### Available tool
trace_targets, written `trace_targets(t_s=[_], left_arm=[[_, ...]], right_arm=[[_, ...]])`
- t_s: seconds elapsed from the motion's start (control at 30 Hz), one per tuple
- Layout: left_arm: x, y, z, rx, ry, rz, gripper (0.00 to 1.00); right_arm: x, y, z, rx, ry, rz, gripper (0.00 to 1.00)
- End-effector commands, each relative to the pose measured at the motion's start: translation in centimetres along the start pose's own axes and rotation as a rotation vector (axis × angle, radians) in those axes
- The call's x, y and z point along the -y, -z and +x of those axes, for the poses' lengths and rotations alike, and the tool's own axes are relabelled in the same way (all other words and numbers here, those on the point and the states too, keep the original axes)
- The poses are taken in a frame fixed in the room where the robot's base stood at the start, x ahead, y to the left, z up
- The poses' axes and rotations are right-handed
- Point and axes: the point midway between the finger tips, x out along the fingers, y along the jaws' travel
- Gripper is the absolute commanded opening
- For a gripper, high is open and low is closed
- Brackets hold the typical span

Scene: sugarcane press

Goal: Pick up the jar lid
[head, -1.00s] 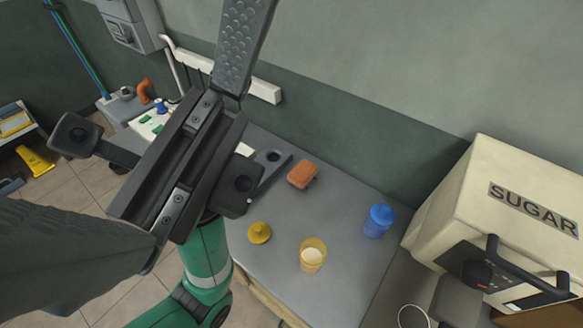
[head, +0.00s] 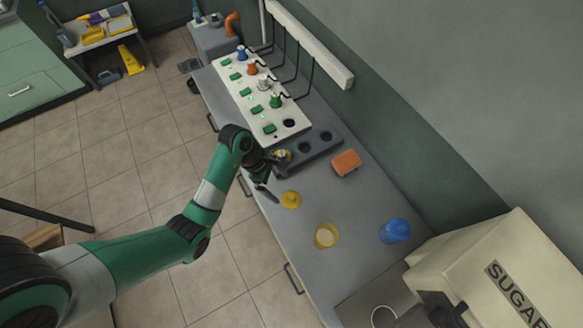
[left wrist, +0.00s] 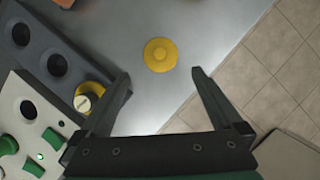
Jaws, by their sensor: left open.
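The yellow jar lid (head: 290,200) lies flat on the grey counter, round with a small raised knob. In the left wrist view the lid (left wrist: 160,55) is just beyond and between my fingertips. My left gripper (head: 272,177) is open and empty, beside the lid on its upper-left side in the head view. In the left wrist view its two fingers (left wrist: 160,74) are spread wide apart, and neither touches the lid. An open yellow jar (head: 327,236) with pale contents stands nearby. My right gripper is not in view.
A dark rack with round holes (head: 322,140) holds a yellow item (left wrist: 88,97) close to my left finger. A white panel (head: 245,90) has green switches. An orange block (head: 346,162), a blue lidded jar (head: 395,230) and the sugar machine (head: 490,270) stand farther right.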

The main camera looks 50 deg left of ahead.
Motion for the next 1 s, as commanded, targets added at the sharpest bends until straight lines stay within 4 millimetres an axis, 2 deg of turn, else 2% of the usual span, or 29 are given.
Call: trace_targets(t_s=[0.03,0.1,0.2,0.37,0.67,0.93,0.97,1.0], left_arm=[[0.1,0.2,1.6,0.000,0.004,0.001,1.00],[0.1,0.1,2.8,0.000,0.003,0.001,1.00],[0.0,0.0,3.8,0.000,0.001,0.001,1.00],[-0.1,-0.1,4.0,0.001,-0.002,0.001,1.00],[0.1,-0.7,8.7,0.000,-0.001,0.002,1.00],[0.0,-0.8,9.0,0.001,-0.003,0.001,1.00],[0.0,-0.8,9.0,0.001,-0.003,0.001,0.98],[0.0,-0.8,9.0,0.001,-0.003,0.001,0.91]], right_arm=[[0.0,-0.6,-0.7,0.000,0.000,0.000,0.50],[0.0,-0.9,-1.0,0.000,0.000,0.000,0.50],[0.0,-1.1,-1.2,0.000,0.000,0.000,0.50],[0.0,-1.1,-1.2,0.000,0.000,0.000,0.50],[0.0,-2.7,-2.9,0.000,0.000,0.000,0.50],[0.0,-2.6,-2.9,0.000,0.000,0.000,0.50],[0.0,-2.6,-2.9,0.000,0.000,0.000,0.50],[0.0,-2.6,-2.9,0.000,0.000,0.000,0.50]])
